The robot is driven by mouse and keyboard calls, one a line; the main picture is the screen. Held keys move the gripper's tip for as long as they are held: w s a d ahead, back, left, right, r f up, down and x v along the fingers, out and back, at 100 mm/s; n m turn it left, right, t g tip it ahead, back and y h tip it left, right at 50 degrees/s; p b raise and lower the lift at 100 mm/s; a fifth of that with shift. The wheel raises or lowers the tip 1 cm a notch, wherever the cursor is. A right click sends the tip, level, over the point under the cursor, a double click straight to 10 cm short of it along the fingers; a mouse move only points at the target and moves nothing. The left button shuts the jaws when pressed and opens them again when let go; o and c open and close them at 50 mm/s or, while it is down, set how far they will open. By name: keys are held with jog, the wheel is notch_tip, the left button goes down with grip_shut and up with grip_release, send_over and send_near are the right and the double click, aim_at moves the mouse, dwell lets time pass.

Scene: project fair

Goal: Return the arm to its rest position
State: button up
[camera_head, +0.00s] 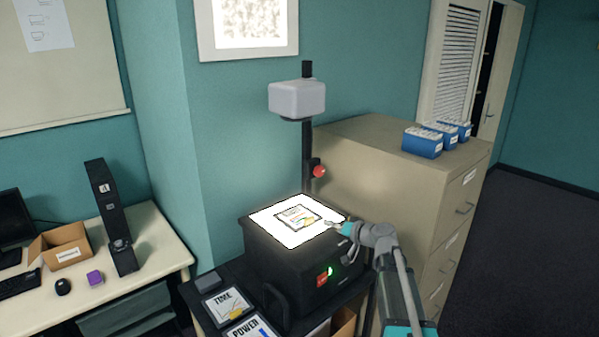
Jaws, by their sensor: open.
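My arm reaches in from the lower right. My gripper (333,225) is open at the right edge of the lit top (276,232) of a black overhead projector (290,265). A framed sheet (298,217) with a chart and a yellow patch lies on the lit top, just left of my gripper. I cannot tell whether the fingertips touch the sheet's frame.
The projector's post and head (297,99) rise behind the lit top. A beige filing cabinet (370,150) with blue boxes (422,142) stands close on the right. TIME (228,304) and POWER (252,328) sheets lie in front. A desk (150,255) is left; open floor (530,250) is right.

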jog(key=s+a+f+n+g+h, duration=0.1)
jog(key=s+a+f+g, duration=0.35)
jog(key=s, duration=0.25)
jog(key=s+d+f+g+h, duration=0.2)
jog(key=s+f+g+h, duration=0.1)
jog(key=s, duration=0.7)
jog(key=s+d+f+g+h, duration=0.2)
jog(key=s+f+g+h, duration=0.2)
jog(key=s, duration=0.6)
notch_tip(320, 180, down, 2)
jog(key=shift+s+d+f+m+h, duration=0.1)
jog(key=shift+s+d+m+h, duration=0.25)
jog(key=shift+h, duration=0.55)
